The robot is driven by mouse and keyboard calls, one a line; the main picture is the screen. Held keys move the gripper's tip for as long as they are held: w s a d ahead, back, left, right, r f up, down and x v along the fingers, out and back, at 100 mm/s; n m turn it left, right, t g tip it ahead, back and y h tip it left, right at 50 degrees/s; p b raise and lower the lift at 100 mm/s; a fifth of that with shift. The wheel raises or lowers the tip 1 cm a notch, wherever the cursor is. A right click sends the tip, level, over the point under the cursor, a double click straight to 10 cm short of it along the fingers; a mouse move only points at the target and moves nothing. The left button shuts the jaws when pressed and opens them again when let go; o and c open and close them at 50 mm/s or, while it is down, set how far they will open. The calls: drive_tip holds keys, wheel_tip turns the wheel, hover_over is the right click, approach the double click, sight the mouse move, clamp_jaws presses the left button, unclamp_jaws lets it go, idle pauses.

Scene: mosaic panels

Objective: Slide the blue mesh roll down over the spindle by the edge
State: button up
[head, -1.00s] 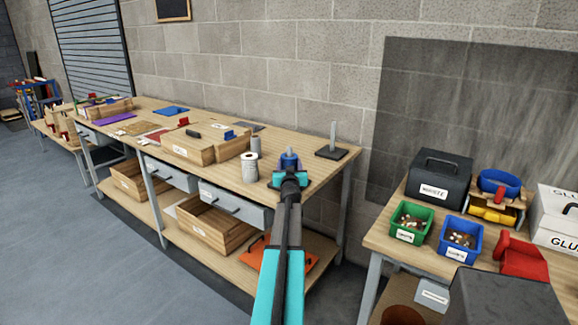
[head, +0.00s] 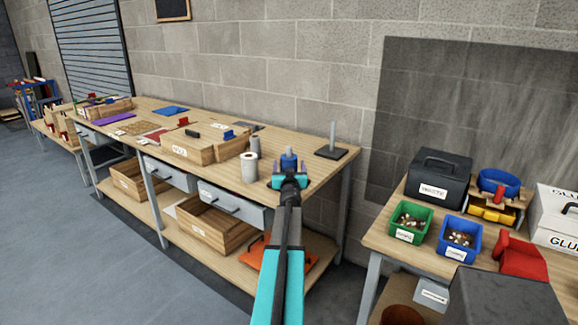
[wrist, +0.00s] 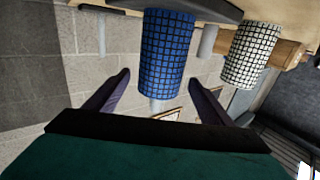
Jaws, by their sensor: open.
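The blue mesh roll (head: 289,163) stands upright near the front right corner of the long bench. In the wrist view, which looks upside down, the blue roll (wrist: 166,50) has a pale post end sticking out past its top, and a dark base shows at its other end; the roll appears to be around a spindle. My gripper (head: 290,181) is open just on the near side of the roll. In the wrist view its two fingers (wrist: 158,82) are spread, with the roll beyond and between them, apparently untouched.
A bare spindle on a dark square base (head: 331,153) stands behind to the right. A white mesh roll (head: 249,167) and a grey cylinder (head: 255,146) stand to the left. A wooden box (head: 186,152) lies farther left. A second bench with bins (head: 408,221) stands at right.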

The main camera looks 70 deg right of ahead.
drive_tip(key=v, duration=1.2)
idle(0.3)
drive_tip(key=shift+w, duration=0.1)
idle(1.0)
